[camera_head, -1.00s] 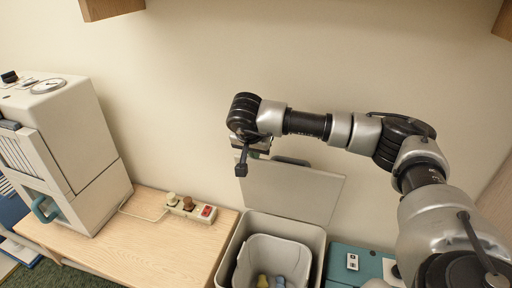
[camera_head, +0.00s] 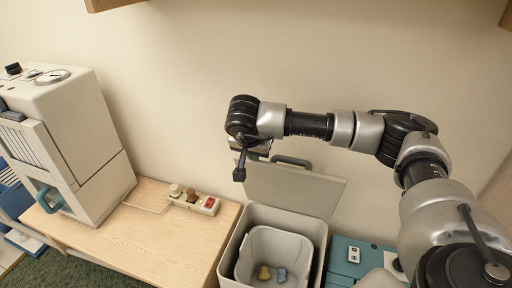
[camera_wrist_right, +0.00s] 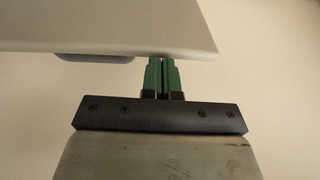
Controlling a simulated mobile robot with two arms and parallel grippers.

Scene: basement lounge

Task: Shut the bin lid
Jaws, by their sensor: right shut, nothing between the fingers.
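The bin (camera_head: 231,263) stands against the wall, with its grey lid (camera_head: 295,190) open and standing up from the back rim. A dark handle (camera_head: 291,161) sits on the lid's upper edge. My right gripper is at the lid's upper left corner; its fingers are hard to make out in the head view. In the right wrist view its green fingers (camera_wrist_right: 162,76) are shut together and empty, with tips at the lid's edge (camera_wrist_right: 150,28) beside the handle (camera_wrist_right: 95,58). I cannot tell whether they touch the lid. My left gripper is out of view.
A wooden table (camera_head: 150,235) with a power strip (camera_head: 195,200) and a beige machine (camera_head: 75,130) stands left. A teal box (camera_head: 345,268) is right of the bin.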

